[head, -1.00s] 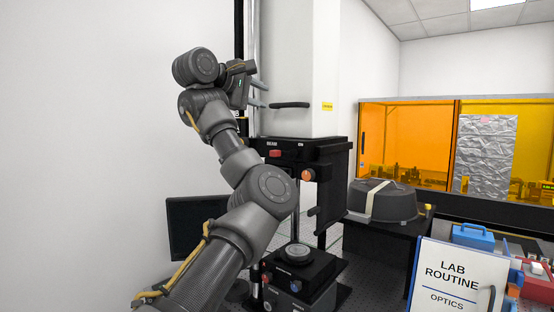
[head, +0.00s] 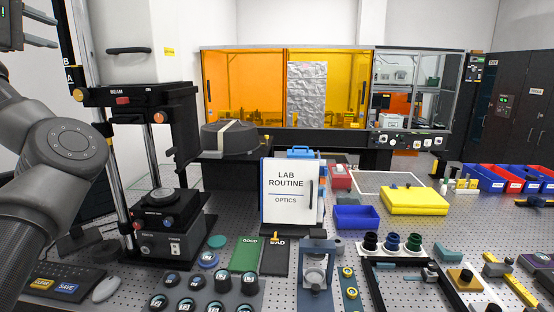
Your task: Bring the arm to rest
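My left arm comes in along the left edge of the head view. My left gripper (head: 57,30) is at the top left, cut off by the frame. Its two fingers point right and stand apart with nothing between them. They are left of the interferometer's white column (head: 125,22), with a visible gap in the picture. The interferometer's dark head (head: 135,97) and its base (head: 165,240) stand right of my arm. A round disc (head: 160,197) sits on the stage. My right gripper is out of view.
A keyboard (head: 62,282) and mouse (head: 106,289) lie at the lower left. A rack of round pieces (head: 208,295), green and black mats, and a lab routine sign (head: 290,192) stand on the perforated table. A yellow case (head: 414,200) and coloured bins (head: 490,178) are to the right.

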